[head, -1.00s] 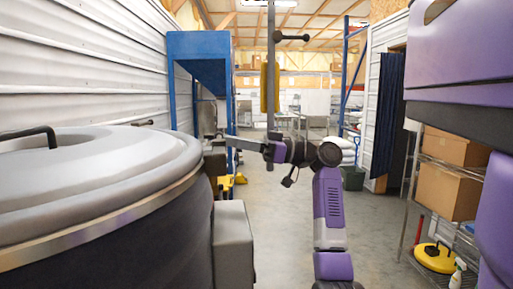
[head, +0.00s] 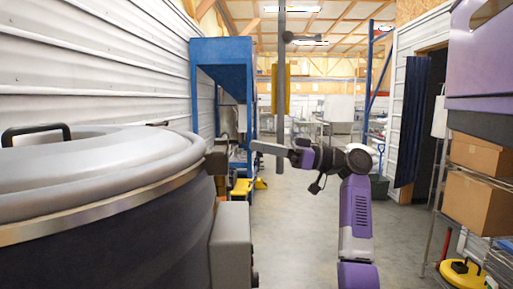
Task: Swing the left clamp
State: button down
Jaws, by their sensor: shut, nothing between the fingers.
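A large dark drum-shaped hopper (head: 120,250) with a pale grey round lid (head: 100,175) fills the left of the head view. A grey block (head: 216,160) that looks like a clamp sits at the lid's right rim. A small dark part (head: 158,123) shows at the lid's far edge; I cannot tell if it is another clamp. My gripper (head: 260,147) points left, just right of the grey block and apart from it in the picture. It is shut and holds nothing. Depth between gripper and block is unclear.
A grey box (head: 231,245) is fixed to the hopper's side. A blue frame (head: 222,60) stands behind it. A vertical grey pole (head: 281,90) rises behind my gripper. Shelving with cardboard boxes (head: 478,205) is on the right. The floor (head: 300,230) between is clear.

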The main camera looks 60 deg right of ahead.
jog(key=d+v, duration=0.1)
jog(key=v, duration=0.7)
jog(key=shift+b, duration=0.45)
